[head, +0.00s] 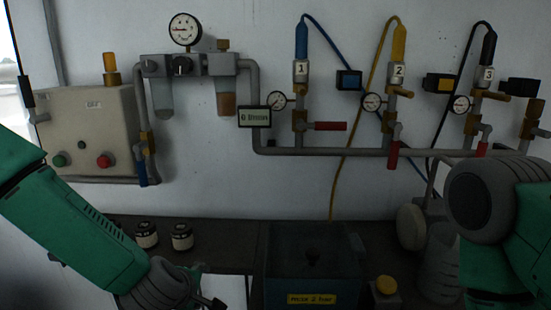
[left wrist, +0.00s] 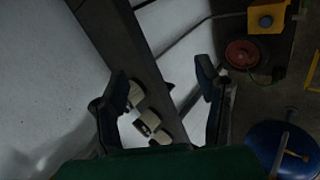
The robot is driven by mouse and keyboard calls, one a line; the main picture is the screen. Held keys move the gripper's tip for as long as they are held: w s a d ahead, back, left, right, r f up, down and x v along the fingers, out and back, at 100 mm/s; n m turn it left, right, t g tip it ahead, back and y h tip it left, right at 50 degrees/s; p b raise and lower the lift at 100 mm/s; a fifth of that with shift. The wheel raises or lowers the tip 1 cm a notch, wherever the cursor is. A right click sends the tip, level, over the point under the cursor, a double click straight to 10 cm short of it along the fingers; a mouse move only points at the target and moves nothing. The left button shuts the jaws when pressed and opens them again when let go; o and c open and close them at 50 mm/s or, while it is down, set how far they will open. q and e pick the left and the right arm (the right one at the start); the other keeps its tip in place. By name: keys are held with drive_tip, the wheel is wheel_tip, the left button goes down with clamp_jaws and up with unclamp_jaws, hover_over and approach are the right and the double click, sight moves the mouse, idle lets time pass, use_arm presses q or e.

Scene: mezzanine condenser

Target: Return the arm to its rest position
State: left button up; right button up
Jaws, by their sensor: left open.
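My left arm (head: 75,215), green with a dark wrist, reaches in from the left, low in the head view. My left gripper (head: 208,299) is at the bottom edge there, partly cut off. In the left wrist view my left gripper (left wrist: 162,75) has its two dark fingers spread apart, with nothing held. Pale small objects (left wrist: 146,118) show between the fingers, seemingly beyond them. My right arm (head: 495,205) is bent at the right edge of the head view; its gripper is not seen.
Pipes (head: 350,152), valves and gauges line the wall. A blue round object (left wrist: 280,150) shows in the wrist view.

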use_arm(q)
drive_tip(key=s+a+f+m+g+b, duration=0.3)
drive_tip(key=s+f+m, duration=0.5)
drive_tip(key=s+f, duration=0.7)
drive_tip(key=s+a+f+m+g, duration=0.2)
drive_tip(key=s+a+f+m, duration=0.1)
drive_tip(key=s, duration=0.6)
drive_tip(key=s+a+f+m+g, duration=0.3)
drive_tip(key=s+a+m, duration=0.2)
drive_tip(key=s, duration=0.5)
drive_tip(key=shift+f+y+b, duration=0.2)
drive_tip(key=shift+y+b, duration=0.1)
